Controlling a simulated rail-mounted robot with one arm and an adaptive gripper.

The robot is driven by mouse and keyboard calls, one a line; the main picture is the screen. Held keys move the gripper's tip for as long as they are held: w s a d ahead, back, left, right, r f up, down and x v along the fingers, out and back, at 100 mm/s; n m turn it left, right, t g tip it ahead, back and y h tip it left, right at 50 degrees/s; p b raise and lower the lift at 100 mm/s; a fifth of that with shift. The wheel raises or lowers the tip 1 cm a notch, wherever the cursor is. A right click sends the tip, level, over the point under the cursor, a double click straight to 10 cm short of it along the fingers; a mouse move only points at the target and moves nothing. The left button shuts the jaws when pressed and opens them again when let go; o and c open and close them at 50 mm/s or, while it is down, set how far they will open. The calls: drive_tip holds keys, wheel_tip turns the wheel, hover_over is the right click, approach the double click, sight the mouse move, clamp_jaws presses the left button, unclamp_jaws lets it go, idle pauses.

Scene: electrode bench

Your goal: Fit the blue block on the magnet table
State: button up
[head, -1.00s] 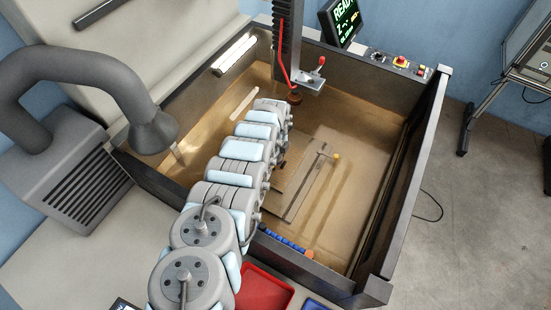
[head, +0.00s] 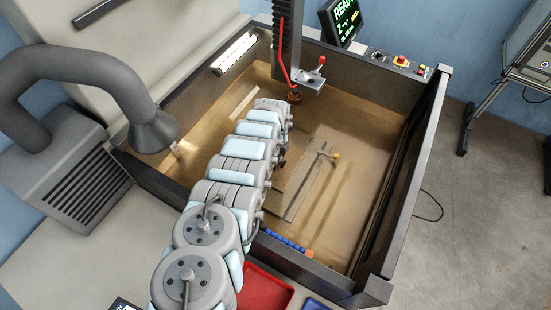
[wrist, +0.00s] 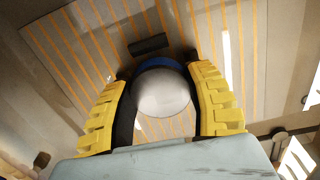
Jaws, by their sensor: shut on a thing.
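In the wrist view, the blue block (wrist: 158,63) shows as a blue arc behind a pale round part (wrist: 162,92) that looks like its near end. My gripper (wrist: 160,88) has its two yellow-padded fingers on either side of the pale part and is shut on it. The magnet table (wrist: 85,55), a plate with orange stripes, lies beyond the block. I cannot tell whether the block touches it. In the head view, part of the magnet table (head: 303,192) shows right of my arm, which hides my gripper and the block.
A dark bar (wrist: 149,44) lies on the plate just past the block. In the head view, a rod with a yellow knob (head: 336,155) stands at the plate's right side. The machine head (head: 294,96) hangs behind. Tank walls (head: 310,266) surround the plate; the tank's right floor is clear.

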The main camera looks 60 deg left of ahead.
drive_tip(key=shift+f+b, duration=0.6)
drive_tip(key=shift+f, duration=0.15)
drive_tip(key=o, duration=1.7)
drive_tip(key=shift+r, duration=0.15)
drive_tip(key=shift+r+p, duration=2.65)
drive_tip(key=shift+r, duration=0.3)
